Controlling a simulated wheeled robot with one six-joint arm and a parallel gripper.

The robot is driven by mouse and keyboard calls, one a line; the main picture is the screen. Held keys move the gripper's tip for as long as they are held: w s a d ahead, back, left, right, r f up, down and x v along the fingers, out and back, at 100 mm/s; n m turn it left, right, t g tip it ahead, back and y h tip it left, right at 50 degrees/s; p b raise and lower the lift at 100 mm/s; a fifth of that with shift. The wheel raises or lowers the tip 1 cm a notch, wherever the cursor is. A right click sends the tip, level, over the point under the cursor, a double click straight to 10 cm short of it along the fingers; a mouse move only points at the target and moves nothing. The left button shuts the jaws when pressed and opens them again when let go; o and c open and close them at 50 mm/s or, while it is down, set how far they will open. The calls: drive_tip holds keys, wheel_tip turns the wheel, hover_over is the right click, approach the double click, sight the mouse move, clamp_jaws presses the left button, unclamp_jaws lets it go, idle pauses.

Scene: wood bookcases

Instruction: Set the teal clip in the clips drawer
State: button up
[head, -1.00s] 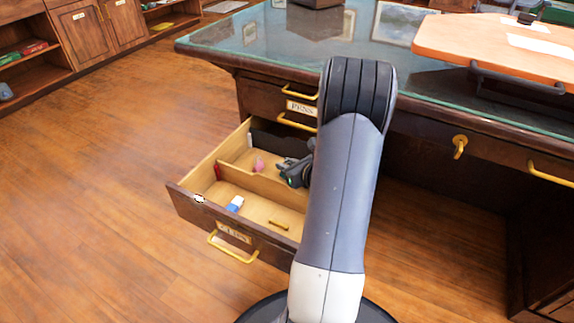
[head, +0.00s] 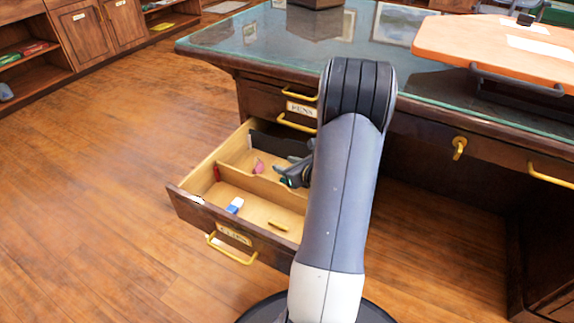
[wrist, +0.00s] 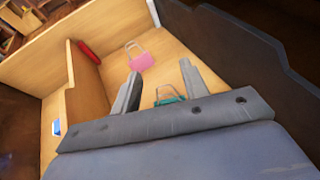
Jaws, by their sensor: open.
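The clips drawer (head: 190,200) is pulled out below the desk top, and its front label reads as clips. My gripper (head: 290,172) is inside its back compartment, partly hidden by my arm in the head view. In the wrist view my gripper (wrist: 163,88) is open, its two fingers apart. The teal clip (wrist: 170,100) shows between the fingers, low over or on the drawer floor; its lower part is hidden by the gripper's body. I cannot tell whether it touches a finger. A pink clip (wrist: 141,60) lies on the drawer floor just beyond the fingertips.
A wooden divider (head: 262,182) splits the drawer. A blue and white eraser (head: 235,205) lies in the front compartment. A red item (wrist: 90,50) is by the drawer's side wall. The pens drawer (head: 300,107) above is close to my arm. The floor at left is clear.

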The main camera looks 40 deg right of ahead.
drive_tip(key=p+v, duration=0.4)
drive_tip(key=v, duration=0.8)
drive_tip(key=shift+r, duration=0.25)
idle(0.7)
